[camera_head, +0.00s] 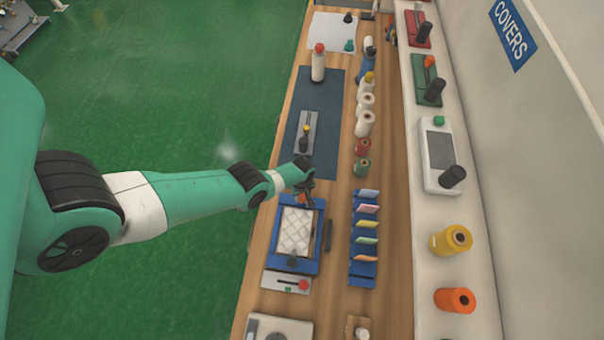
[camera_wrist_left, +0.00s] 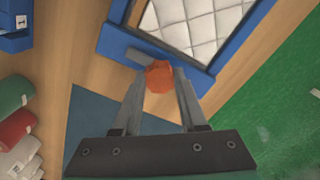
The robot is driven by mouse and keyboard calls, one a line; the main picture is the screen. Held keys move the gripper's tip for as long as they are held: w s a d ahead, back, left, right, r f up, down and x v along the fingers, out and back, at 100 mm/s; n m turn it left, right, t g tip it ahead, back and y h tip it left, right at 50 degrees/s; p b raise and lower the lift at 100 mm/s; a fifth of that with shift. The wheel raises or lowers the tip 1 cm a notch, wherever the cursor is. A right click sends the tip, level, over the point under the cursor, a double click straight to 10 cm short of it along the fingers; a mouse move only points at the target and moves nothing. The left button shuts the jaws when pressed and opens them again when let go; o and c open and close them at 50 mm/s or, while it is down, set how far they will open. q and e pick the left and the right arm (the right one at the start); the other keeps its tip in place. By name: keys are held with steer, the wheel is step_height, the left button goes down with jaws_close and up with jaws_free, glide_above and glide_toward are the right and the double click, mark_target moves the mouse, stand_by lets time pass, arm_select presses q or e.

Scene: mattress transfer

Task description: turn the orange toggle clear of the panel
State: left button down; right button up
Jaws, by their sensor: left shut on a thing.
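The blue frame (camera_head: 275,242) lies on the wooden bench in the head view, with a white quilted panel (camera_head: 296,230) inside it. In the left wrist view the panel (camera_wrist_left: 200,25) and the frame's corner (camera_wrist_left: 114,45) show at the top. The orange toggle (camera_wrist_left: 159,76) is at the frame's edge, on a grey bar. My left gripper (camera_head: 303,197) reaches in over that end of the frame. In the left wrist view its two fingers (camera_wrist_left: 160,85) are shut on the orange toggle, one on each side. My right gripper is not in view.
A blue rack (camera_head: 358,269) with coloured cards stands right of the frame. Thread spools (camera_head: 366,123) line the bench, and a blue mat (camera_head: 325,150) lies beyond the frame. A dark bar (camera_head: 328,235) lies beside the frame. A shelf with devices and spools runs along the right.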

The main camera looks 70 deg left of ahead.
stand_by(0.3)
arm_select(q)
steer(key=shift+c, duration=2.2)
jaws_free()
